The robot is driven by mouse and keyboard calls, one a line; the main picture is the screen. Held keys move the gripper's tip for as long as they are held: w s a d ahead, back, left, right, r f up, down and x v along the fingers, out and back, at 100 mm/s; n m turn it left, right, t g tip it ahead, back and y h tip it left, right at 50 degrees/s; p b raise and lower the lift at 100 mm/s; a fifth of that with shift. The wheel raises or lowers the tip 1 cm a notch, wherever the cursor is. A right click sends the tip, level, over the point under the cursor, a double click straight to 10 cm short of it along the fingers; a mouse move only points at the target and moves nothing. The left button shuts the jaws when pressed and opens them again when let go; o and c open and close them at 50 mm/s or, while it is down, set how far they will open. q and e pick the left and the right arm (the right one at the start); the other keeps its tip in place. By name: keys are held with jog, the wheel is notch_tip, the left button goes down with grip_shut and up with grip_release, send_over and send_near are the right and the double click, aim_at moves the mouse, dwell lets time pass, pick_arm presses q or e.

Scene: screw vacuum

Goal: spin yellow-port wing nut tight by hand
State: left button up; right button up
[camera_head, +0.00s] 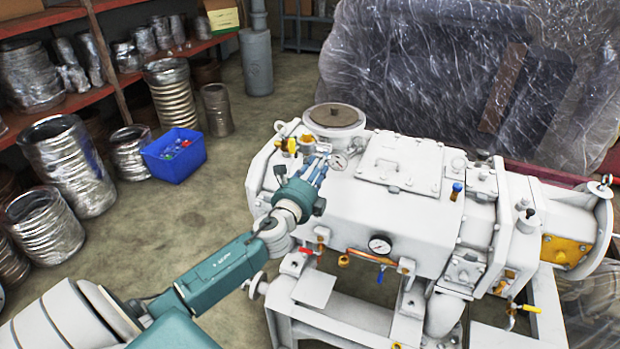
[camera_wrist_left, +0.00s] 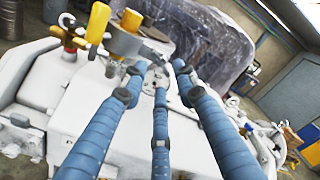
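My left gripper (camera_head: 318,160) reaches in from the lower left, over the near left part of the white vacuum pump (camera_head: 375,205), close to its round top inlet (camera_head: 335,116). In the left wrist view its three blue fingers (camera_wrist_left: 153,78) are spread, with gaps between the tips and nothing clearly gripped. Yellow fittings (camera_wrist_left: 98,24) stand on the pump just beyond and left of the tips; a yellow handle (camera_head: 291,145) shows there in the head view. The wing nut itself is too small or hidden to make out. My right gripper is not in view.
A pressure gauge (camera_head: 338,162) sits right beside the fingers. A second gauge (camera_head: 380,245) and several valves line the pump's front. A blue bin (camera_head: 174,156) and metal hoses stand on the floor at left. Wrapped plastic sheeting (camera_head: 450,80) stands behind the pump.

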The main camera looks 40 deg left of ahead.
pick_arm(q)
jog(key=v, duration=1)
jog(key=shift+w+f, duration=0.1)
jog(key=shift+w, duration=0.05)
